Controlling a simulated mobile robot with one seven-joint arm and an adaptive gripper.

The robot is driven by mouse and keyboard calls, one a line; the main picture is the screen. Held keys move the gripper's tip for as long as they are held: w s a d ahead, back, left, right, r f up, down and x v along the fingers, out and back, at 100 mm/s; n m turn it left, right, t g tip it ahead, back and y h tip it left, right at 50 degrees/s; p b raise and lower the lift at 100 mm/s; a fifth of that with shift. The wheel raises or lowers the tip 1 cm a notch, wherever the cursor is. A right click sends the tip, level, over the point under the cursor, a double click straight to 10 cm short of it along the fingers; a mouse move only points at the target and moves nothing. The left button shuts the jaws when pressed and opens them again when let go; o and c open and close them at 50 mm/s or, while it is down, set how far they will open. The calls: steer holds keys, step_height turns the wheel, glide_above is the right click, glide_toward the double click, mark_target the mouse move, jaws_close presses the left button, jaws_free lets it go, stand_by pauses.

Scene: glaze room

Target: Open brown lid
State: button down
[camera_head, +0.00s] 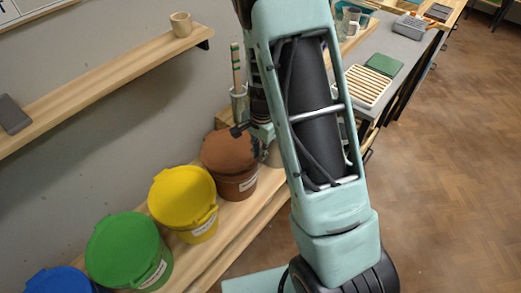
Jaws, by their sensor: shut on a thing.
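The brown tub (238,187) stands on the wooden bench with a white label on its front. Its brown lid (227,150) sits over the top; I cannot tell whether its rim is lifted. My gripper (262,147) is at the right edge of the brown lid, shut on it. My arm link hides part of the gripper and what lies to the right of the tub, so the exact contact is hard to see.
Tubs with a yellow lid (182,196), a green lid (121,248) and a blue lid (58,281) stand in a row to the left. A wooden shelf (95,85) holds a small cup (181,24). A grey counter (398,48) is at the right, beside open floor (440,190).

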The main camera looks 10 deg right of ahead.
step_height(320, 180, up, 7)
steer(key=w+a+g+p, duration=0.1)
steer(key=w+a+p, duration=0.1)
steer(key=p, duration=0.5)
steer(key=shift+w+h+p, duration=0.4)
steer(key=shift+w, duration=0.05)
steer(key=c, duration=2.6)
jaws_free()
steer(key=shift+f, duration=0.35)
steer(key=o, duration=0.6)
steer(key=shift+c, duration=0.2)
steer(key=shift+r, duration=0.1)
step_height(320, 180, up, 12)
steer(key=shift+w+a, duration=0.3)
steer(key=shift+w, duration=0.05)
